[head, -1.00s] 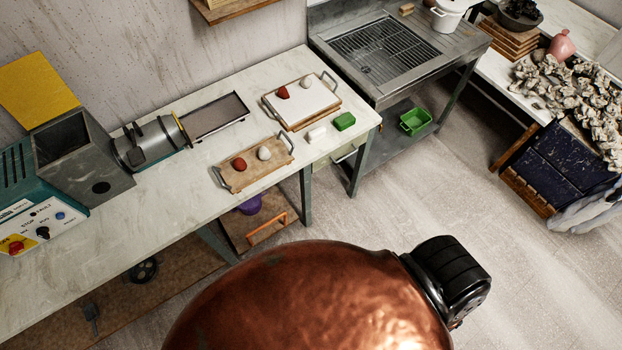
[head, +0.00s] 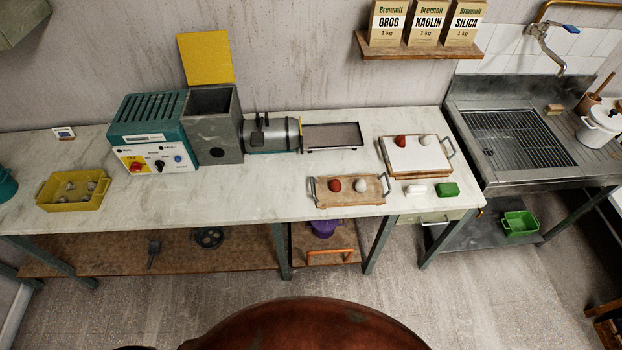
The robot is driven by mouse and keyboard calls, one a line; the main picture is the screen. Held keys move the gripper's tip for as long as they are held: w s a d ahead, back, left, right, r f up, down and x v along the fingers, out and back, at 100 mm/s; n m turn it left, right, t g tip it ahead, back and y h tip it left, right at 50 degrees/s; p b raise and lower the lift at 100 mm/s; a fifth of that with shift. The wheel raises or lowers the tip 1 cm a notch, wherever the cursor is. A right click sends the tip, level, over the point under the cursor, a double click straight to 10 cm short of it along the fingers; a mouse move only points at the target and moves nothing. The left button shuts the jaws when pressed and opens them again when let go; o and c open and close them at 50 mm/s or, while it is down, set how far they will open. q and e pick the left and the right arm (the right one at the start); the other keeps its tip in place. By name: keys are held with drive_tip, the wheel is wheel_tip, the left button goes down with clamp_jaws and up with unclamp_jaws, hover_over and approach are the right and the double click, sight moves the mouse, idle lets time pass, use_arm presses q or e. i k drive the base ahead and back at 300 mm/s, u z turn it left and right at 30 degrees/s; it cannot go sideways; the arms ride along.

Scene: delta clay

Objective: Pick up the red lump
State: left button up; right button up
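Two red lumps are in the head view. One red lump (head: 335,185) sits on a small wooden tray (head: 325,200) with metal handles, beside a whitish lump (head: 360,185). The other red lump (head: 400,141) sits on a white slab (head: 415,158) on a second handled board, beside another whitish lump (head: 426,140). Both boards lie on the right part of the pale worktop. Neither of my grippers is in view, and nothing is seen touching the lumps.
A teal machine with a grey hopper (head: 213,125) stands left of the boards. A yellow tray (head: 72,204) is farther left. A metal sink (head: 510,137) is right.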

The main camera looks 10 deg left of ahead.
sight(336, 184)
drive_tip(key=u, duration=0.25)
drive_tip(key=i, duration=0.85)
drive_tip(key=z, duration=0.35)
